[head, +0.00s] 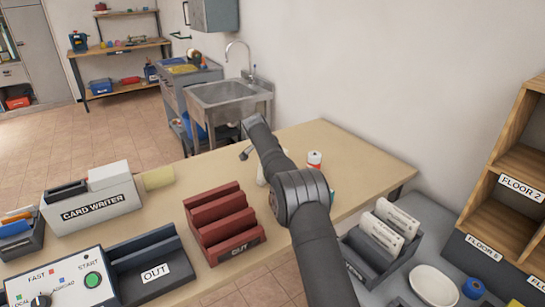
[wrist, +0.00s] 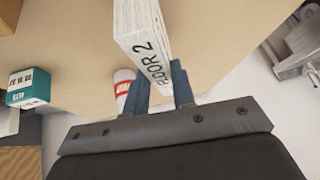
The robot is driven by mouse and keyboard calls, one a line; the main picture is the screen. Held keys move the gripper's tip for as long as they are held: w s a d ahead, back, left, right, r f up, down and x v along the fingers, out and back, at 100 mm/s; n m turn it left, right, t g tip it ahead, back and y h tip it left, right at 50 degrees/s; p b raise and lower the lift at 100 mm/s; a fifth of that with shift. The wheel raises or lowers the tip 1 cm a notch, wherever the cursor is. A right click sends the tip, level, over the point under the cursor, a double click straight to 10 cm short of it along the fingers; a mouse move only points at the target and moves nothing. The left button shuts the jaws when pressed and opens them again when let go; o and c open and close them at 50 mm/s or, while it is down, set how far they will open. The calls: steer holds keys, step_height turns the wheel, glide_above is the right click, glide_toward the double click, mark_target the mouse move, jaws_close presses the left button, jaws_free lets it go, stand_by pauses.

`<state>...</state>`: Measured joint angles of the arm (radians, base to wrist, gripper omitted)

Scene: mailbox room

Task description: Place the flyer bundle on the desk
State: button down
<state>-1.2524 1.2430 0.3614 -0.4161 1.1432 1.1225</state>
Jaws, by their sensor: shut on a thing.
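In the wrist view my gripper (wrist: 161,88) is shut on a white flyer bundle (wrist: 142,25), a thick block with layered edges and a partly cut-off label ending in "OOR 2". The bundle extends away from the fingers, over the tan desk (wrist: 225,45). I cannot tell whether it touches the desktop. In the head view the desk (head: 365,165) runs along the wall, and my arm reaches across it. My arm hides most of the gripper and bundle there.
A white bottle with red (head: 314,159) stands by my arm. A green-and-white box (wrist: 28,88) shows in the wrist view. The desk's right end is clear.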

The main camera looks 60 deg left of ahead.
steer(key=c, duration=1.2)
jaws_free()
steer(key=shift+f, duration=0.1)
steer(key=v, duration=1.7)
steer(key=shift+d, duration=0.35)
steer(key=shift+w, duration=0.15)
